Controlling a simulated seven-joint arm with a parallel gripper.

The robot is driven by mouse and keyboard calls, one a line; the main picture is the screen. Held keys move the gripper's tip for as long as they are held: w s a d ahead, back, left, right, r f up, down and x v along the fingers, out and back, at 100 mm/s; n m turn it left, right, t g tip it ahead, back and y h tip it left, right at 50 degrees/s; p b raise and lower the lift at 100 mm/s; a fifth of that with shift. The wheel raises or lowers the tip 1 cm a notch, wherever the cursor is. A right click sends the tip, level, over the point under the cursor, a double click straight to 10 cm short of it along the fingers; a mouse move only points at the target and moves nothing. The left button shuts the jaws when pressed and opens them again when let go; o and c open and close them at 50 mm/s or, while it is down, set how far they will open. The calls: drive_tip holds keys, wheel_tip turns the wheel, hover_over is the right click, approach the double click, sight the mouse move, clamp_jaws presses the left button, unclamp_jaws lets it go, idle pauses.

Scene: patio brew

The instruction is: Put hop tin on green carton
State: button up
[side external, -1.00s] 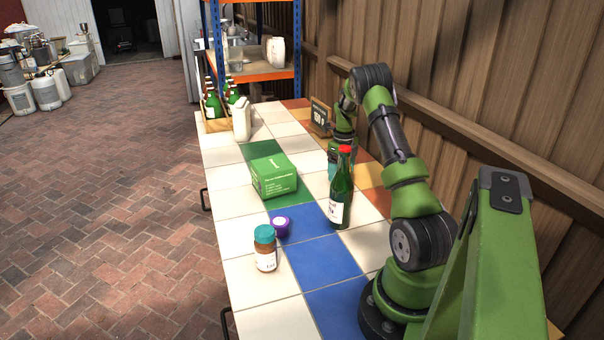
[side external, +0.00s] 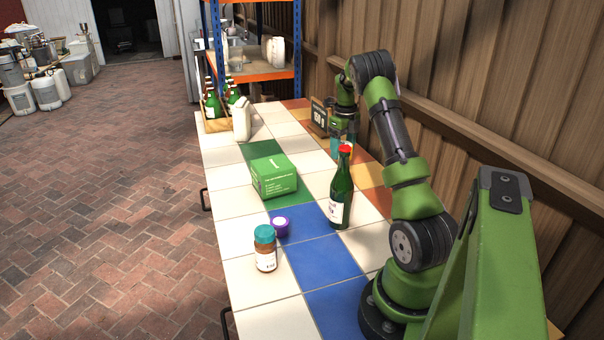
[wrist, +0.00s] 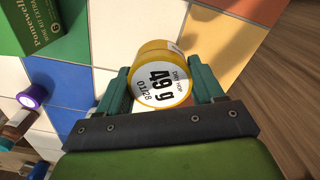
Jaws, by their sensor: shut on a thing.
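In the side view my gripper (side external: 343,139) is above the far right part of the table, behind and to the right of the green carton; the tin cannot be made out there. The green carton (side external: 274,177) lies on the tiles with its top bare. Part of the carton also shows at the upper left of the wrist view (wrist: 42,22).
A green bottle with a red cap (side external: 341,198) stands between the carton and my arm. A purple-lidded thing (side external: 280,224) and a teal-capped jar (side external: 265,250) stand nearer. A white jug (side external: 241,120), a bottle crate (side external: 217,125) and a small dark display (side external: 320,115) are farther back.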

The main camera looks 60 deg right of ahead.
drive_tip(key=w+a+r+n, duration=0.2)
drive_tip(key=w+a+r, duration=0.15)
drive_tip(key=a, duration=0.35)
drive_tip(key=w+a+r+n, duration=0.3)
drive_tip(key=a+r, duration=0.2)
drive_tip(key=a, duration=0.2)
drive_tip(key=s+a+n, duration=0.1)
drive_tip(key=a+n, duration=0.2)
drive_tip(key=a, duration=0.4)
drive_tip(key=n, duration=0.4)
hover_over(276, 169)
drive_tip(key=f, duration=0.3)
drive_tip(key=shift+s+a+f, duration=0.2)
drive_tip(key=shift+s+f, duration=0.2)
drive_tip(key=shift+w+d, duration=0.35)
drive_tip(key=shift+w, duration=0.2)
drive_tip(key=shift+f, duration=1.75)
drive_tip(key=shift+f, duration=0.15)
